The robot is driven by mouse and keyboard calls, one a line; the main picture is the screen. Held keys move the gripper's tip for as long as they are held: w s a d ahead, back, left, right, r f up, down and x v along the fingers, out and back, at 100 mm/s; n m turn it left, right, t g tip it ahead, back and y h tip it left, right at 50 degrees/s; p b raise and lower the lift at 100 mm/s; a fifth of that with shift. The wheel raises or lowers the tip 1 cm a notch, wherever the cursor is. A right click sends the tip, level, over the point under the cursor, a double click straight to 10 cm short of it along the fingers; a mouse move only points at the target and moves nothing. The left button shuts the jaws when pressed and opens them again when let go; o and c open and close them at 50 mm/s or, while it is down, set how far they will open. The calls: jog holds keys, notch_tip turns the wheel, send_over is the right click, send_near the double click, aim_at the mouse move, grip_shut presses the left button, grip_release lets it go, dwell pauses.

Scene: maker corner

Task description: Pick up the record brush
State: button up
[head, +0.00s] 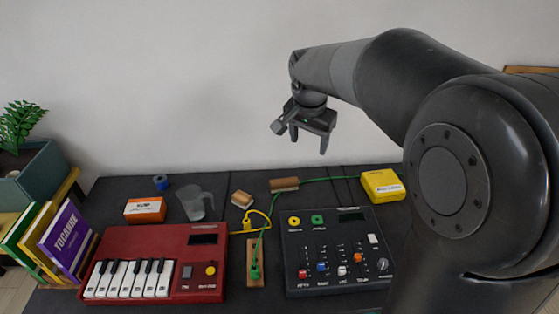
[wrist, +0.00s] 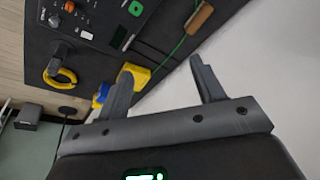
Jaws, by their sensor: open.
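A brown wooden block with a dark underside, which looks like the record brush (head: 284,184), lies near the back edge of the dark table, behind the black mixer-like box. A similar brown piece, likely the same brush (wrist: 199,18), shows at the top of the wrist view beside a green cable. My gripper (head: 309,138) is open and empty, high above the back of the table, over the brush's area and apart from it. In the wrist view both fingers of my gripper (wrist: 160,68) are spread with nothing between them.
A smaller wooden block (head: 242,199) lies left of the brush. A green cable (head: 335,178) runs close to the brush toward a yellow box (head: 382,186). A clear jug (head: 195,203), red keyboard (head: 160,262) and black control box (head: 338,250) crowd the table (head: 110,205).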

jog(key=w+a+f+m+g, duration=0.15)
jog(key=w+f+m, duration=0.25)
jog(key=w+f, duration=0.7)
jog(key=m+g, duration=0.1)
jog(key=m, duration=0.4)
send_over(284, 181)
notch_tip(284, 181, down, 12)
jog(key=f, duration=0.1)
jog(key=shift+w+d+f+y, duration=0.1)
jog(key=shift+w+f+y, duration=0.25)
jog(key=shift+y, duration=0.05)
notch_tip(284, 181, down, 5)
jog(key=shift+r, duration=0.15)
jog(key=shift+s+f, duration=0.15)
jog(key=shift+f, duration=1.25)
jog(key=shift+s+f, duration=0.15)
jog(key=shift+f, duration=1.2)
jog(key=shift+c, duration=0.3)
jog(key=c, duration=1)
jog(key=shift+r, duration=0.1)
